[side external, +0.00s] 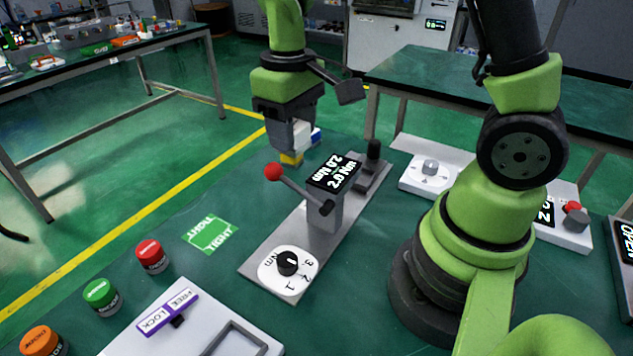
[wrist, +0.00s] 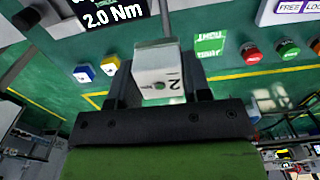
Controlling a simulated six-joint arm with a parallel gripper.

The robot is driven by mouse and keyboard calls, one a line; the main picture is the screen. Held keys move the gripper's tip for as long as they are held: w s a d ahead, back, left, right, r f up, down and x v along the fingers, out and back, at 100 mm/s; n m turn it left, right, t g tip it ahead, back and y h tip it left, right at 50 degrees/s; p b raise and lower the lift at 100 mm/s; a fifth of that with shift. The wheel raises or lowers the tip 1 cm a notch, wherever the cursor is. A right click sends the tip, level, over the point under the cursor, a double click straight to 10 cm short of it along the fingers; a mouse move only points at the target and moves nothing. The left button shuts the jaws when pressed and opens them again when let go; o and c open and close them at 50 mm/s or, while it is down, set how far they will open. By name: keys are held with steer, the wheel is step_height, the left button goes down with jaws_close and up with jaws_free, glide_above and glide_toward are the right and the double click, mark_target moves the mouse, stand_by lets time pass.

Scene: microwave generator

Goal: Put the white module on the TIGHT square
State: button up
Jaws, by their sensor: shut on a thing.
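The white module (wrist: 160,75) is held between the fingers of my gripper (wrist: 160,92) in the wrist view. Its face carries a "2", small lettering and a dark green dot. In the side view my gripper (side external: 297,133) hangs above the far part of the table, behind the torque device, shut on the module, which is partly hidden. The green TIGHT square (side external: 211,235) lies flat on the table, nearer the camera and left of the device, with nothing on it. It also shows in the wrist view (wrist: 210,46), right of the module.
The torque device (side external: 325,205) has a "2.0 Nm" display, a red-ball lever (side external: 273,172) and a dial (side external: 288,265). Red (side external: 151,256), green (side external: 102,296) and orange (side external: 43,342) buttons stand at left.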

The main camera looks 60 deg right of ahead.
mark_target(308, 123)
steer(key=shift+d+f+m, duration=0.1)
steer(key=shift+d+m, duration=0.2)
steer(key=shift+m, duration=0.3)
steer(key=d+m, duration=0.1)
steer(key=m, duration=0.1)
steer(key=d+m, duration=0.1)
steer(key=m, duration=0.1)
steer(key=d+f+m, duration=0.1)
steer(key=m, duration=0.2)
steer(key=shift+d, duration=0.35)
steer(key=s+d+f+m, duration=0.2)
steer(key=d+m, duration=0.4)
steer(key=m, duration=0.7)
steer(key=s+d+f+m, duration=0.2)
steer(key=d+m, duration=0.4)
steer(key=m, duration=0.8)
steer(key=shift+s+d+m, duration=0.15)
steer(key=shift+d+m, duration=0.15)
steer(key=shift+f, duration=0.2)
step_height(308, 123, down, 9)
steer(key=shift+f, duration=0.2)
